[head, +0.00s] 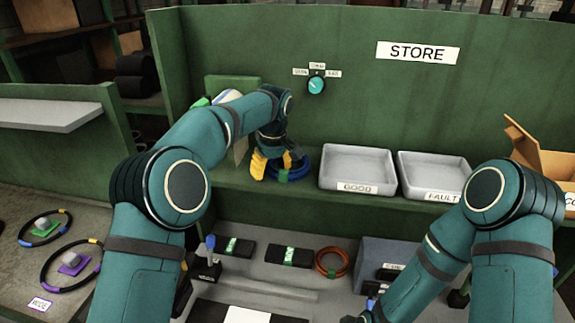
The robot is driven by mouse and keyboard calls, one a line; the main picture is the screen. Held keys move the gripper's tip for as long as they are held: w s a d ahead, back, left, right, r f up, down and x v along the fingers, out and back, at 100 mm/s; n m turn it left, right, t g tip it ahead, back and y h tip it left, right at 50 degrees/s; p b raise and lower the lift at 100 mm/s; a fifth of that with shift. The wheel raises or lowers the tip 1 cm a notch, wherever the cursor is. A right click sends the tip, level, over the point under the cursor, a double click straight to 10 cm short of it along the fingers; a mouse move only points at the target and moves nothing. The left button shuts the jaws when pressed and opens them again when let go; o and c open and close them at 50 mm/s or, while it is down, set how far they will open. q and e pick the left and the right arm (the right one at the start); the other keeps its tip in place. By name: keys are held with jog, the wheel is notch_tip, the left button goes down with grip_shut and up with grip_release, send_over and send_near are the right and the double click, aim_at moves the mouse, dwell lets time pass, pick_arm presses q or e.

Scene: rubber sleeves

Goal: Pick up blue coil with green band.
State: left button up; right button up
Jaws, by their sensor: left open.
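The blue coil with a green band (302,168) lies on the green shelf, left of the grey trays. Its green band faces the front, and its left part is hidden behind my gripper. The fingers are apart, one near the band. I cannot tell whether they touch the coil. My right arm reaches down to the bottom edge, and its gripper is not in view.
Grey trays marked GOOD (357,187) and FAULT (440,197) stand right of the coil, with a cardboard box (552,172) beyond. Behind is a green wall with a dial (316,86). Below lie dark packets (289,256) and an orange coil (332,274). Black rings (50,270) lie at left.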

pick_arm(q)
grip_shut()
jog(key=shift+r, duration=0.1)
